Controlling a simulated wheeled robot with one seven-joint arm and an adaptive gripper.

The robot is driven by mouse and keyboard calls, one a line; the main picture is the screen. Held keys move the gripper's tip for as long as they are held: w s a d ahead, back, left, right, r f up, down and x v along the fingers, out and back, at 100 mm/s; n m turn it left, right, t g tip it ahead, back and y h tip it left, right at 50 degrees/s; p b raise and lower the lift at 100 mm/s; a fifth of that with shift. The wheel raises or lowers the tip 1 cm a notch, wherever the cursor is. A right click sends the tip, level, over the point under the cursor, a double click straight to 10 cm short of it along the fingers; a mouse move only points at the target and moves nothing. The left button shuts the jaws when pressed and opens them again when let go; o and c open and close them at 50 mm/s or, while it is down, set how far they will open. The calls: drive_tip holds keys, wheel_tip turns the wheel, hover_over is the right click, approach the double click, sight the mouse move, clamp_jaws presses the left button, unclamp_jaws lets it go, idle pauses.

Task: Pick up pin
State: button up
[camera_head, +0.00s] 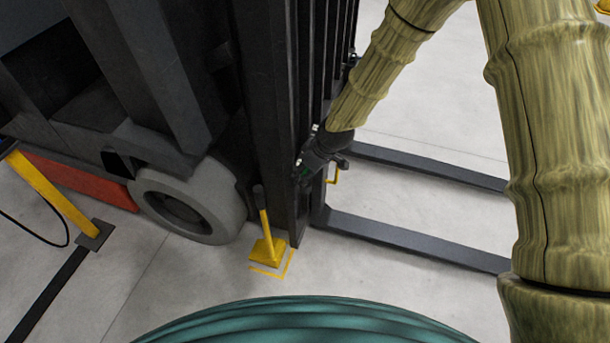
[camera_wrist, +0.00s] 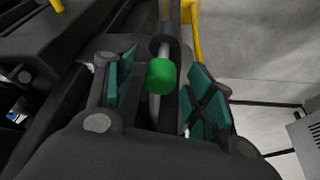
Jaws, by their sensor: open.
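A short green cylindrical end, which looks like the pin (camera_wrist: 161,76), shows in the wrist view with a dark collar and a pale shaft behind it. My gripper (camera_wrist: 160,90) is open, with a teal-padded finger on each side of the green end. The green end lies between the fingers, and I cannot tell whether either pad touches it. In the head view my gripper (camera_head: 318,158) is beside the forklift's dark mast, and the pin cannot be made out clearly there.
The forklift's mast (camera_head: 270,110) stands close beside my gripper. A yellow bracket (camera_wrist: 192,30) runs beside the pin. Two dark forks (camera_head: 420,242) extend right. A yellow wheel chock (camera_head: 267,250) with an upright handle sits by the grey wheel (camera_head: 190,200). Floor right of the mast is clear between the forks.

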drive_tip(key=c, duration=1.1)
drive_tip(key=shift+c, duration=0.2)
